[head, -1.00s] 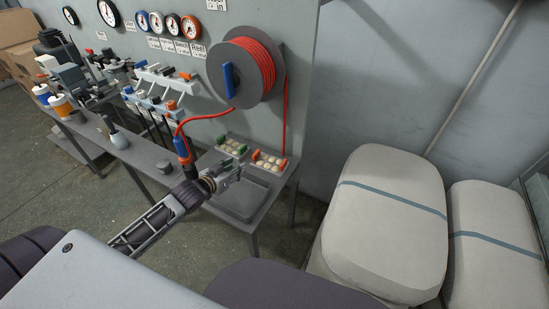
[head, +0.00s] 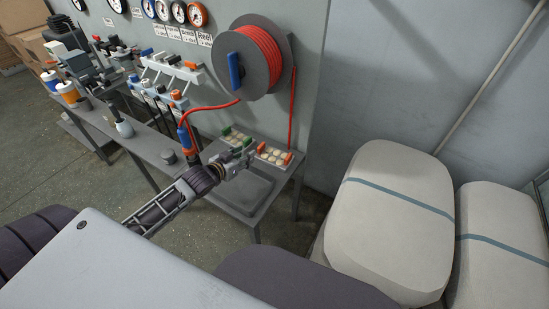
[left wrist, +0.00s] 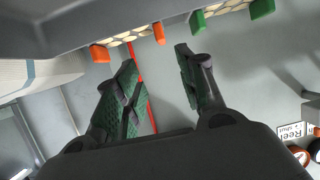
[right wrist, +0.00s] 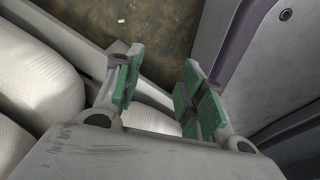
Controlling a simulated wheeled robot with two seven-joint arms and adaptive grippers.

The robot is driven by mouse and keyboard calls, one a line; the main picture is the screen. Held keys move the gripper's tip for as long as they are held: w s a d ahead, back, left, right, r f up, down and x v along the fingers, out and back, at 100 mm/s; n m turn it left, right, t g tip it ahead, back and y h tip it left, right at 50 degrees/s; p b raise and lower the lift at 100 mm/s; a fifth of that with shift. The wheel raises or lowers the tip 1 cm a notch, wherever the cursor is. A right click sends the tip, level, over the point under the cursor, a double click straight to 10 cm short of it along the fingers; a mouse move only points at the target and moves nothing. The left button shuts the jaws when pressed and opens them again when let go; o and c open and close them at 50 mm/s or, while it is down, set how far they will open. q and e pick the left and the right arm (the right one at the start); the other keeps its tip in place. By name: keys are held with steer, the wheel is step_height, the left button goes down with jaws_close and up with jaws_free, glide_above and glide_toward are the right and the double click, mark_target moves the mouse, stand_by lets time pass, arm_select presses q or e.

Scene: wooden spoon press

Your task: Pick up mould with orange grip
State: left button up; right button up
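The mould with orange grips (head: 274,153) lies on the bench at the back right, a pale row of round cavities between two orange ends. It also shows at the top of the left wrist view (left wrist: 126,38). A similar mould with green grips (head: 237,138) lies to its left. My left gripper (head: 247,158) is open and empty, just in front of the moulds, apart from the orange-gripped one. In the left wrist view its green-padded fingers (left wrist: 155,58) stand apart. My right gripper (right wrist: 160,70) is open and empty, away from the bench over the floor.
A grey tray (head: 262,201) sits on the bench below my left gripper. A reel with red hose (head: 258,60) is on the wall above the moulds. A blue-handled tool on the hose (head: 185,138) stands left of my gripper. Large pale sacks (head: 385,220) fill the right.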

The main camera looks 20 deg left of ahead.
arm_select(q)
steer(key=shift+x, duration=1.95)
steer(key=shift+b+x, duration=0.3)
steer(key=shift+x, duration=1.5)
steer(key=shift+f, duration=0.1)
arm_select(e)
steer(key=shift+w+a, duration=0.3)
steer(key=shift+w, duration=0.25)
steer(key=shift+w+a, duration=0.25)
steer(key=shift+w, duration=0.25)
steer(key=shift+s, duration=0.1)
arm_select(q)
steer(key=shift+w+f, duration=0.1)
steer(key=shift+w, duration=0.1)
